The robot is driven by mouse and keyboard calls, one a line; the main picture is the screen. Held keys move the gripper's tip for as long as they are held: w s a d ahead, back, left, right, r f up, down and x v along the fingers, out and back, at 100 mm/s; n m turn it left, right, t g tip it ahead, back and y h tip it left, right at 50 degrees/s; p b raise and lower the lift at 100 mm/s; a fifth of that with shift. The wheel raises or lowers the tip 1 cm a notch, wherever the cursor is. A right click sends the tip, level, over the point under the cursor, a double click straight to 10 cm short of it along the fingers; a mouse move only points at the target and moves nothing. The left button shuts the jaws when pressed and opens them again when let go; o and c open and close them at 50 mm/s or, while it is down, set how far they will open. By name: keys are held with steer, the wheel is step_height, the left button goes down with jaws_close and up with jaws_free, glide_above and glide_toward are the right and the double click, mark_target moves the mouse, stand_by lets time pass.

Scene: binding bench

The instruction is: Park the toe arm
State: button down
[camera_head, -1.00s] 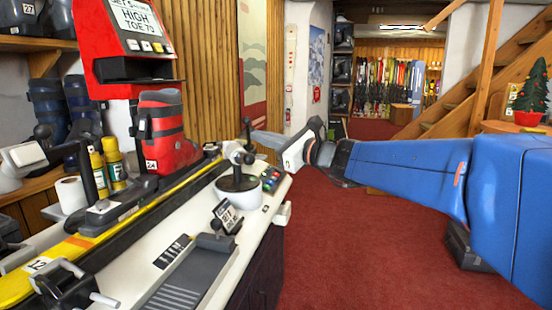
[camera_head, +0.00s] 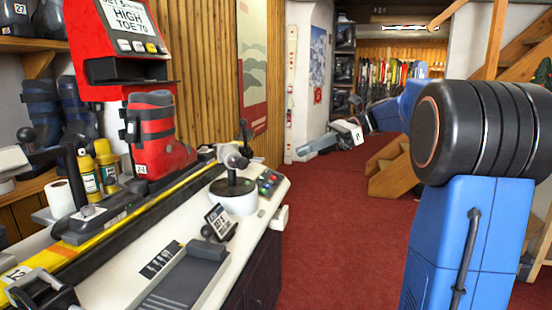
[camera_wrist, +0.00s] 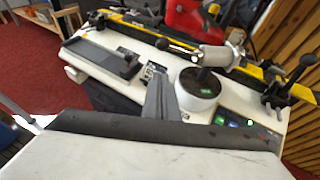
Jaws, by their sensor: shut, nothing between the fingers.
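The toe arm (camera_head: 233,158) appears to be the grey cylinder with a dark-knobbed lever on the white round base (camera_head: 232,202), towards the far end of the bench. In the wrist view the toe arm (camera_wrist: 216,57) lies over that base (camera_wrist: 200,92), its dark knob pointing left. My gripper (camera_head: 304,151) is shut and empty, beyond and right of the bench end, clear of the toe arm. In the wrist view my gripper's dark fingers (camera_wrist: 160,82) show in front of the bench, left of the round base.
A dark tray (camera_head: 183,283) and small sign (camera_head: 220,221) sit at the front. Coloured buttons (camera_head: 269,181) are beside the base. Red carpet (camera_head: 340,240) right of the bench is open.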

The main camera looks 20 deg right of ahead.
steer(key=r+x, duration=0.2)
steer(key=x, duration=1.1)
steer(key=shift+a, duration=0.4)
steer(key=shift+w+f, duration=0.1)
steer(key=shift+w, duration=0.05)
steer(key=shift+a, duration=0.15)
steer(key=a+m+t+h, duration=0.2)
steer(key=a+m+t, duration=0.2)
steer(key=a, duration=0.7)
steer(key=shift+a+m+t, duration=0.4)
steer(key=shift+t, duration=0.3)
